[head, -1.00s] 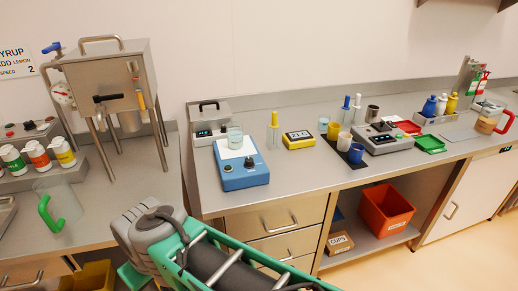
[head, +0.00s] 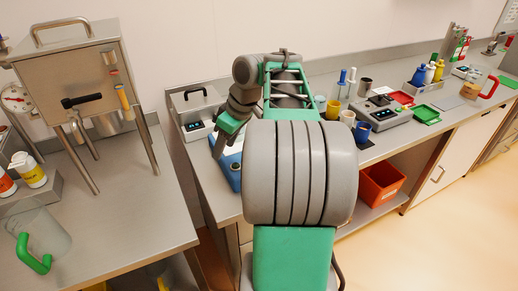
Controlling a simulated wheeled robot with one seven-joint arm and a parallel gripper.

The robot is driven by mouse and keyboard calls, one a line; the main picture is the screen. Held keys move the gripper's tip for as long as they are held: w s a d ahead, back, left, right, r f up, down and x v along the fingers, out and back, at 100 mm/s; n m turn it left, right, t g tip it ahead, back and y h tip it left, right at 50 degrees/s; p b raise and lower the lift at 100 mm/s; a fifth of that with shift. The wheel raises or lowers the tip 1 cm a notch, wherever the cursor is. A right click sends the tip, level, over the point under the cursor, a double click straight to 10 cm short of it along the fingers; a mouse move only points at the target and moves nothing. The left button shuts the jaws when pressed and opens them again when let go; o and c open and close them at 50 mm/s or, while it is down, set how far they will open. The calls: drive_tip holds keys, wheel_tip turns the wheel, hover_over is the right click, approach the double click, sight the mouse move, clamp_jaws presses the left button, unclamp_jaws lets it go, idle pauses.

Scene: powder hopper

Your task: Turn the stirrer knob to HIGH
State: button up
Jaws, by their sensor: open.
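The blue stirrer (head: 229,166) stands on the right-hand counter, and only a strip of its left side shows. My arm covers most of it, including the beaker that stood on its white plate. I cannot make out the stirrer knob or its setting clearly. Whether a finger touches the stirrer or the knob cannot be told from this view.
A steel hopper (head: 75,65) on legs stands on the left counter, with a clear green-handled jug (head: 45,240) before it. A metal box with a display (head: 197,130) is just left of my gripper. Cups, bottles and a scale (head: 382,112) stand to the right.

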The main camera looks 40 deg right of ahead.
drive_tip(key=s+d+n, duration=0.2)
drive_tip(key=s+d, duration=0.3)
drive_tip(key=d, duration=0.8)
drive_tip(key=b+x, duration=0.1)
drive_tip(key=x, duration=0.2)
drive_tip(key=b+x, duration=0.1)
drive_tip(key=x, duration=0.3)
drive_tip(key=shift+w+a+b, duration=0.15)
drive_tip(key=shift+a+b, duration=0.1)
drive_tip(key=shift+b, duration=0.1)
drive_tip(key=shift+w+a+f, duration=0.1)
drive_tip(key=shift+w+f, duration=0.1)
drive_tip(key=shift+f, duration=0.15)
clamp_jaws()
